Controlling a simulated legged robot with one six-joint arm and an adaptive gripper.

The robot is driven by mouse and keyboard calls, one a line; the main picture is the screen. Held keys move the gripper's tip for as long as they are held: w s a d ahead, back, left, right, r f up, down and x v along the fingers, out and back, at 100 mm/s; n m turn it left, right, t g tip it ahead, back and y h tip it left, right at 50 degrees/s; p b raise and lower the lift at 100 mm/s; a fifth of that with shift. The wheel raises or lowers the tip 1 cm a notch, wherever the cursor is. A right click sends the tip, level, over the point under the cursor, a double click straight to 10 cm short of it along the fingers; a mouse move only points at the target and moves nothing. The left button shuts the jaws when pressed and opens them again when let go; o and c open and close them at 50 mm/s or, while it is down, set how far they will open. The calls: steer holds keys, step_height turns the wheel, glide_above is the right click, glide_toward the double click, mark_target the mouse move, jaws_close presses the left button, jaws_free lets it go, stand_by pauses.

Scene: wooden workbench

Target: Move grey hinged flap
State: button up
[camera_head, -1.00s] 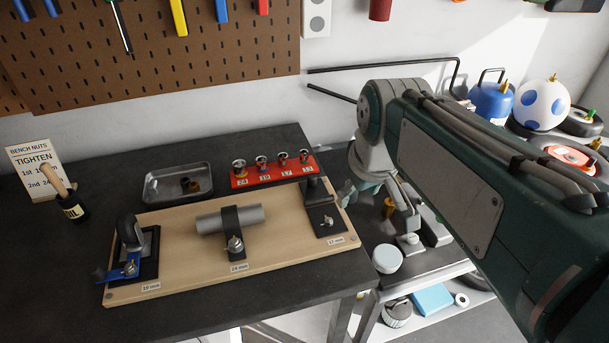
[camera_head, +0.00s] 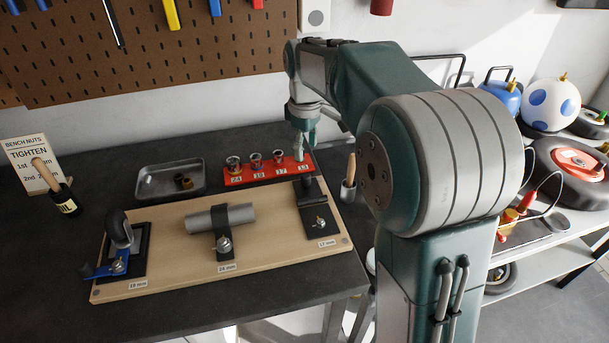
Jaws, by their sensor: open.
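My gripper (camera_head: 302,135) is small in the view. It points down at the right end of the red socket rail (camera_head: 235,181), over or close to the socket labelled 13. Its fingers are apart, and I see nothing held between them. I cannot tell whether it touches the rail. I cannot make out a grey hinged flap for certain. The wooden board (camera_head: 172,270) carries a grey tube (camera_head: 213,218) under a black strap, a caster (camera_head: 118,229) on a plate at left, and a dark bracket plate (camera_head: 319,222) at right.
A metal tray (camera_head: 147,184) with small dark parts lies behind the board. A pegboard (camera_head: 150,60) with tools is behind. My arm hides part of the right side.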

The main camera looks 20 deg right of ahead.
mark_target(305, 175)
step_height(305, 175, down, 9)
stand_by(0.3)
jaws_close()
